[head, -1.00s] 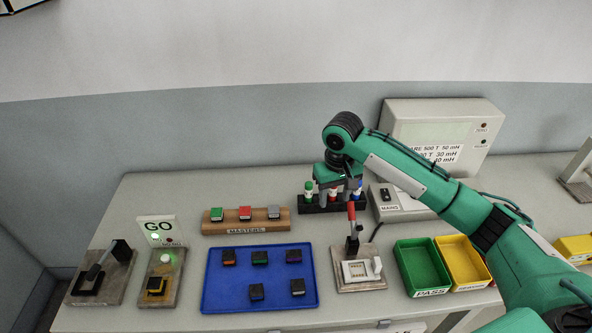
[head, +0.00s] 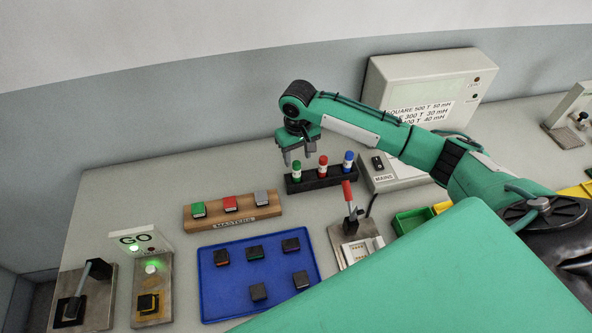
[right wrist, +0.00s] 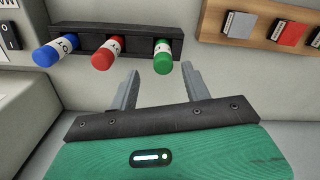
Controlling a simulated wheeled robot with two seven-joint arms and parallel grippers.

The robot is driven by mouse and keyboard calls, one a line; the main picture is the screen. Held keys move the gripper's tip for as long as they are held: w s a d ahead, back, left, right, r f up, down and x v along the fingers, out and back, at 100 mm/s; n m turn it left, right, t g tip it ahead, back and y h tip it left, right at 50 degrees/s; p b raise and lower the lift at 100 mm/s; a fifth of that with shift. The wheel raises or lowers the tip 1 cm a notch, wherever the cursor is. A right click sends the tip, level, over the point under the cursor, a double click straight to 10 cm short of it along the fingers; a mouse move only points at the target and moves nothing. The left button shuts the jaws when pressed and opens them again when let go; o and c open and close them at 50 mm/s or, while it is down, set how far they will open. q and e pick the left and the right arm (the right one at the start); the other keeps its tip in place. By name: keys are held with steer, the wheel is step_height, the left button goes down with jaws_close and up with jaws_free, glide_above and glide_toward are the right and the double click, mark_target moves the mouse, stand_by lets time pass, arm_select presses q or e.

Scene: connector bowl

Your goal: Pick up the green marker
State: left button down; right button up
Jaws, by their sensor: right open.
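The green marker (head: 297,170) stands upright at the left end of a black rack (head: 322,180), beside a red marker (head: 323,165) and a blue marker (head: 348,161). My right gripper (head: 299,156) is open and empty, just behind and above the green marker. In the right wrist view the green marker (right wrist: 162,58) appears between the two spread fingertips of the gripper (right wrist: 160,70), with gaps on both sides. The red marker (right wrist: 106,54) lies outside the fingers there. My left gripper is not in view.
A wooden masters block (head: 232,220) with coloured pieces stands left of the rack. A grey meter box (head: 395,85) stands behind and right. A red-handled fixture (head: 347,195) and a blue tray (head: 235,300) are in front.

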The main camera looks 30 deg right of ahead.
mark_target(297, 170)
steer(key=shift+f, duration=0.45)
steer(key=shift+a+f+p, duration=0.1)
steer(key=shift+f+p, duration=0.3)
steer(key=shift+f, duration=0.05)
step_height(297, 170, down, 4)
steer(key=shift+s+a+r+p, duration=0.15)
steer(key=shift+r+p, duration=0.1)
steer(key=shift+p, duration=0.6)
steer(key=shift+f, duration=0.5)
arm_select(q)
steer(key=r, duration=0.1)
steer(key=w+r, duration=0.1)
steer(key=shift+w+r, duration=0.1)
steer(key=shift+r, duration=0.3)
arm_select(e)
jaws_close()
